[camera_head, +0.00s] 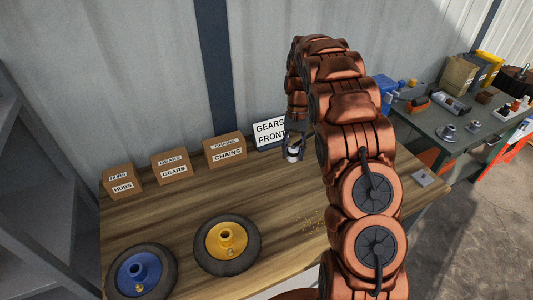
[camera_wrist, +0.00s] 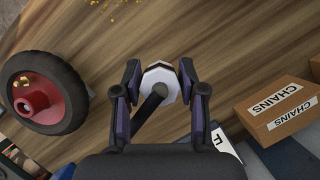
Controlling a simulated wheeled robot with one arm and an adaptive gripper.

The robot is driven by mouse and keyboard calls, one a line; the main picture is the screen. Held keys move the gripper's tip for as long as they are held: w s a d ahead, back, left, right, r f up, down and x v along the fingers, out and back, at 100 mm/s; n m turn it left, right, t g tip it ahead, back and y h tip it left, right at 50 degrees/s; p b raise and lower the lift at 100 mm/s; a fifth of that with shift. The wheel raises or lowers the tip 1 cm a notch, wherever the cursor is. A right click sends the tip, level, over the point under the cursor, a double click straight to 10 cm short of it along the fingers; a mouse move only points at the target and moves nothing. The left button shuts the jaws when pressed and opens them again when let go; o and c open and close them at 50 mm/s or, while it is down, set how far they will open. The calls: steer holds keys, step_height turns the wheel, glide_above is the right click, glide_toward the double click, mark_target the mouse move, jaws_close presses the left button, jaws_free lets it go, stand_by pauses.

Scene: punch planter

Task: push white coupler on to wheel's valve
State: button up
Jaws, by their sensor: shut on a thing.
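My gripper (camera_wrist: 158,74) is shut on the white coupler (camera_wrist: 160,76), which sits between its two fingers. A black hose (camera_wrist: 150,106) runs from the coupler back toward my wrist. In the head view my gripper (camera_head: 293,146) is over the back of the bench, in front of the GEARS FRONT sign, with the white coupler (camera_head: 293,155) at its tip. A red-hubbed wheel (camera_wrist: 44,92) lies flat at the left of the wrist view, apart from the coupler. A yellow-hubbed wheel (camera_head: 227,245) and a blue-hubbed wheel (camera_head: 142,273) lie at the front left. Their valves are too small to make out surely.
The wooden bench (camera_head: 185,205) has clear room between the wheels and the back boxes. HUBS (camera_head: 122,180), GEARS (camera_head: 171,166) and CHAINS (camera_head: 225,150) boxes line the back. The sign (camera_head: 270,131) stands close behind my gripper. A second table (camera_head: 465,145) with tools is at right.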

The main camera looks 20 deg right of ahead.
steer(key=s+d+m+t, duration=0.1)
steer(key=s+d+m, duration=0.2)
steer(key=d, duration=0.5)
steer(key=s+d+f+m+t+y, duration=0.1)
steer(key=s+d+m, duration=0.3)
steer(key=d, duration=0.4)
steer(key=s+d+m+t+y, duration=0.1)
steer(key=s+d+m, duration=0.2)
steer(key=d, duration=0.5)
steer(key=shift+s+d+f+m, duration=0.2)
steer(key=shift+s+m, duration=0.15)
steer(key=shift+m, duration=0.25)
steer(key=shift+s+d+f, duration=0.15)
steer(key=shift+f, duration=1.15)
steer(key=shift+f+b, duration=0.5)
steer(key=shift+f, duration=0.95)
steer(key=o, duration=1.2)
steer(key=shift+r, duration=0.1)
